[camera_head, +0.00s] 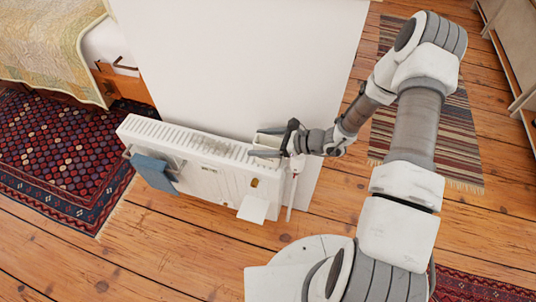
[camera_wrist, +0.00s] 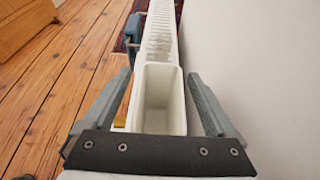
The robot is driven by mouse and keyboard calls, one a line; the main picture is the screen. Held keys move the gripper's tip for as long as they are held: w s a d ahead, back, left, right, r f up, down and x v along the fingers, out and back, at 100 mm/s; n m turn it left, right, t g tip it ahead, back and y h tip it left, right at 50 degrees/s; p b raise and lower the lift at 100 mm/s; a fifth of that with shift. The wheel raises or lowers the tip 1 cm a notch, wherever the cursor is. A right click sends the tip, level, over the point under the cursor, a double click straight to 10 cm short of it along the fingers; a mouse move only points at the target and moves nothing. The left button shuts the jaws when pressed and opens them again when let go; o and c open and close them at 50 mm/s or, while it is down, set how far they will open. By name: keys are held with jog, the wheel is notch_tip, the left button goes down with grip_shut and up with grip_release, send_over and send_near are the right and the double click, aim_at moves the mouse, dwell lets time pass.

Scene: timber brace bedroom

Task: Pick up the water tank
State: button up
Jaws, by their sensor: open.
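The water tank appears as a white, open-topped rectangular container at the right end of the white radiator (camera_head: 195,170). In the wrist view the tank (camera_wrist: 159,98) lies between the two fingers of my gripper (camera_wrist: 160,95), one finger on each side with a visible gap. In the head view the tank (camera_head: 268,140) is partly covered by my gripper (camera_head: 270,142). My gripper is open and holds nothing. The tank's lower part is hidden in the head view.
A white wall panel (camera_head: 240,60) stands right behind the radiator. A blue cloth (camera_head: 153,172) hangs on the radiator's left front. A small white shelf (camera_head: 253,209) juts out at the lower front. Wooden floor (camera_head: 150,250) is clear in front.

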jog(key=shift+w+a+f, duration=0.15)
jog(key=shift+a, duration=0.15)
jog(key=shift+c, duration=0.3)
grip_shut()
